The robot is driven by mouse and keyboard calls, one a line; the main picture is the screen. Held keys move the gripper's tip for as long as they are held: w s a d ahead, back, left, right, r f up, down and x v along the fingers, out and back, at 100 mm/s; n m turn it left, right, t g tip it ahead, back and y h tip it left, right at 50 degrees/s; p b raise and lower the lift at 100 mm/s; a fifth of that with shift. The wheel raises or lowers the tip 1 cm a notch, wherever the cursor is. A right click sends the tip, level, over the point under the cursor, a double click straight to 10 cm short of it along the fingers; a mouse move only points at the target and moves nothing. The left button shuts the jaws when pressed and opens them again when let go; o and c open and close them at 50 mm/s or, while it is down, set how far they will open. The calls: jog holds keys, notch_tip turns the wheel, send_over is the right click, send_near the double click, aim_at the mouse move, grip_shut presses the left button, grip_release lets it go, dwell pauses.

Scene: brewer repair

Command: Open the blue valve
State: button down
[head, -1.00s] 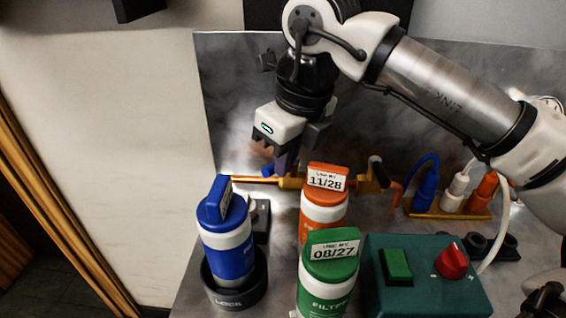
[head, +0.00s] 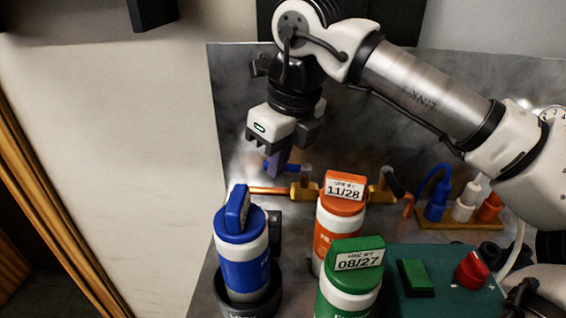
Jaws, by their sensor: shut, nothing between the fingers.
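The brass valve body (head: 303,190) sits on the copper pipe behind the bottles. My gripper (head: 273,168) is shut and points down in front of the handle, left of the brass body. Nothing shows between the fingers. I cannot tell whether the fingers touch the handle, and its full angle is hidden.
A blue bottle (head: 243,265) stands in a black holder at front left. Orange (head: 340,215) and green (head: 350,285) bottles stand at the front middle, beside a green control box (head: 440,270) with a red knob. A metal backplate (head: 230,110) rises behind.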

jog(key=shift+w+a, duration=0.15)
jog(key=shift+w, duration=0.25)
dwell(0.5)
jog(key=shift+s+a, duration=0.1)
jog(key=shift+s, duration=0.05)
